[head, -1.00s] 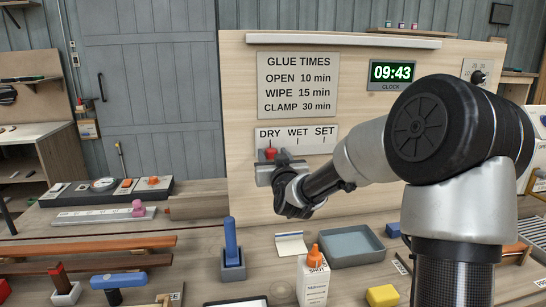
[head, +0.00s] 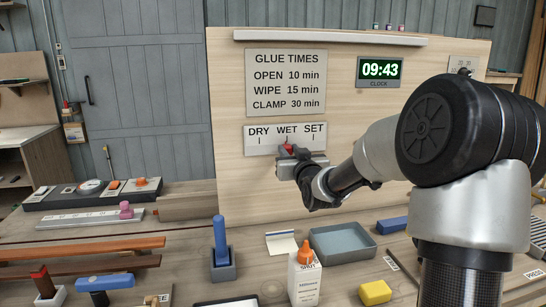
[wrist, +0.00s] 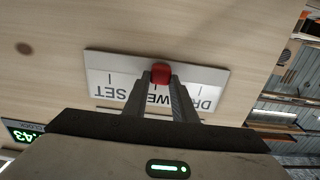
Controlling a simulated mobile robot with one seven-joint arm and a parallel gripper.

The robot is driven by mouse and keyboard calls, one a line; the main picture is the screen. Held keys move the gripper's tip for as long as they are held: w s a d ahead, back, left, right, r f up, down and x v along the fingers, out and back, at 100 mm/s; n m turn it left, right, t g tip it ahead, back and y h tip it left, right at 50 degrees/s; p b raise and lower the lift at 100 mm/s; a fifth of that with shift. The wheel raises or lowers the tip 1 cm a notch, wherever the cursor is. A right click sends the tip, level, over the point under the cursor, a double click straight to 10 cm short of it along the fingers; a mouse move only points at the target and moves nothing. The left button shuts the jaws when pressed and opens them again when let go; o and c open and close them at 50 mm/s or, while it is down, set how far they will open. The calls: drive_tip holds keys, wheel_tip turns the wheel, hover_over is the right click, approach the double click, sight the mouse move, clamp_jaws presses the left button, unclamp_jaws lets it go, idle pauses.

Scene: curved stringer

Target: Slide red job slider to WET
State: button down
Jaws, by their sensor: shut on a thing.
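The red job slider (head: 288,149) sits on the white DRY / WET / SET plate (head: 262,148) on the upright wooden board, directly below the word WET. In the wrist view the slider (wrist: 160,73) shows between my fingertips, at the WET tick, with the plate (wrist: 100,65) upside down. My gripper (head: 293,156) is shut on the slider, in front of the board. The lower part of the slider and the slot are partly hidden by the fingers.
A GLUE TIMES sign (head: 285,83) and a green-digit clock (head: 380,70) are on the board above. On the bench below stand a glue bottle (head: 304,277), a grey tray (head: 343,240), a blue-handled tool (head: 220,240) and a yellow block (head: 375,292). The board around the plate is clear.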

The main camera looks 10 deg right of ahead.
drive_tip(key=shift+d, duration=0.3)
drive_tip(key=c, duration=1.4)
unclamp_jaws()
drive_tip(key=shift+c, duration=0.2)
drive_tip(key=s+p, duration=0.1)
drive_tip(key=s, duration=1.6)
drive_tip(key=shift+s+p, duration=0.25)
drive_tip(key=shift+p, duration=0.05)
